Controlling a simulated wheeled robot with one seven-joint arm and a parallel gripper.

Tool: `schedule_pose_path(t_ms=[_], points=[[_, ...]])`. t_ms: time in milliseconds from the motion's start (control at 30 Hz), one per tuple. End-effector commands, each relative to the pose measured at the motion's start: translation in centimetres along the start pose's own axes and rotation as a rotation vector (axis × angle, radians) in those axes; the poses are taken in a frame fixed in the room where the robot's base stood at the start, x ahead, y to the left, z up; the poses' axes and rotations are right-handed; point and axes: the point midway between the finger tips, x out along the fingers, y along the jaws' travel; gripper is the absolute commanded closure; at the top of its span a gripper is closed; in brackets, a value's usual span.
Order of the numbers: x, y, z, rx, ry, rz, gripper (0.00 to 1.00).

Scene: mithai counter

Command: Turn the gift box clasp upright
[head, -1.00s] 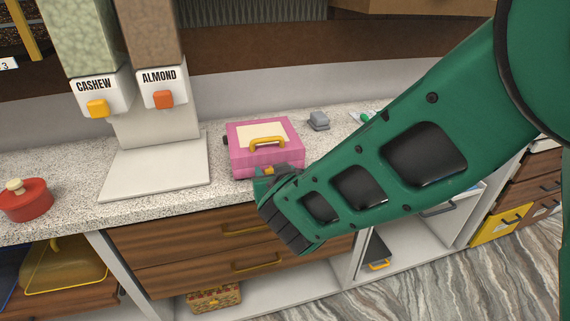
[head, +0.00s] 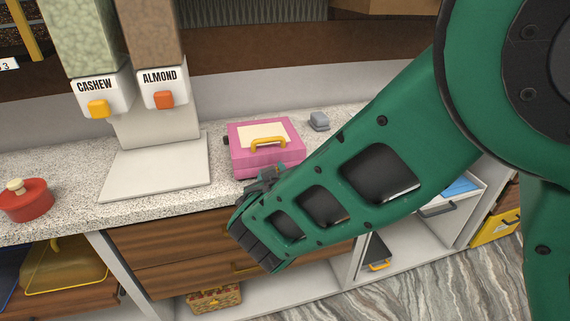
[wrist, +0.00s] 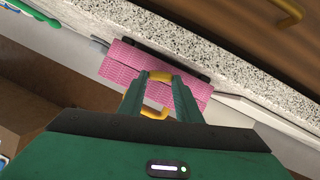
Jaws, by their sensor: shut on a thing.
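The pink gift box (head: 262,158) sits closed on the speckled counter, with a cream label and a yellow handle (head: 268,144) on its lid. My gripper (head: 272,178) is at the box's front face, partly behind my green forearm in the head view. In the wrist view, my gripper (wrist: 160,82) has its two fingers shut on the yellow clasp (wrist: 160,75) at the box front. The box's pink side (wrist: 122,65) shows beside the fingers. The clasp is hidden in the head view, and I cannot tell its exact angle.
The counter (head: 60,175) runs across the scene. A small grey object (head: 319,121) stands right of the box. The cashew and almond dispensers (head: 160,88), with a pale base plate (head: 152,178), and a red lidded pot (head: 27,202) are left. Drawers (head: 175,240) lie below.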

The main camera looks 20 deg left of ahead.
Motion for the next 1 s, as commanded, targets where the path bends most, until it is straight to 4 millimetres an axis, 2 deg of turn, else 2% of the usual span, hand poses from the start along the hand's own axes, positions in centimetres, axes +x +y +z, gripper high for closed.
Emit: schedule_pose_path(t_ms=[1000], points=[[0.2,-1.8,0.8,-0.886,0.002,0.360,0.91]])
